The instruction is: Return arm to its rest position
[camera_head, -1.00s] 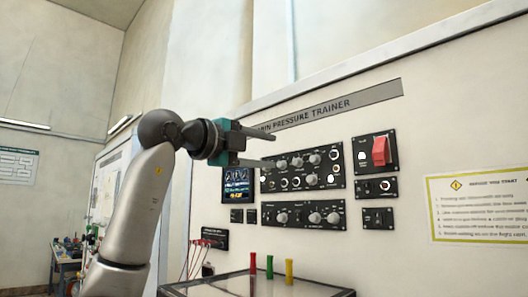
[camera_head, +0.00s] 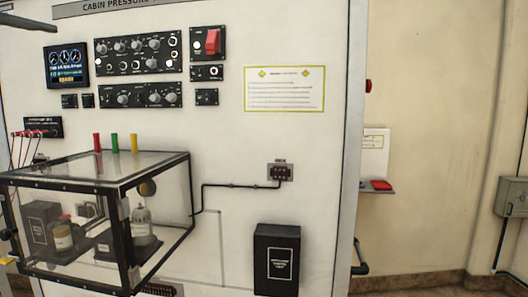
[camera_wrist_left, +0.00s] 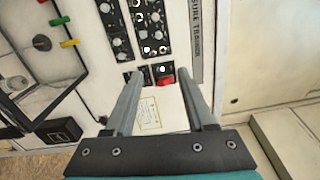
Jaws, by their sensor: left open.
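My left gripper (camera_wrist_left: 159,76) is open and empty in the left wrist view, with its two long fingers apart and pointing at the trainer panel. The red switch cover (camera_wrist_left: 165,80) shows between the fingertips; I cannot tell the distance to it. In the head view only a dark finger (camera_head: 28,21) of my left gripper reaches in at the top left corner, and the rest of that arm is out of frame. The red switch cover (camera_head: 213,42) stands on its black plate, clear of the finger. My right gripper is in neither view.
The white trainer panel (camera_head: 225,140) carries control modules (camera_head: 138,55) and a screen (camera_head: 66,64). A clear-walled chamber (camera_head: 150,172) juts out at lower left with red, green and yellow pegs on top. A black box (camera_head: 277,260) stands lower right.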

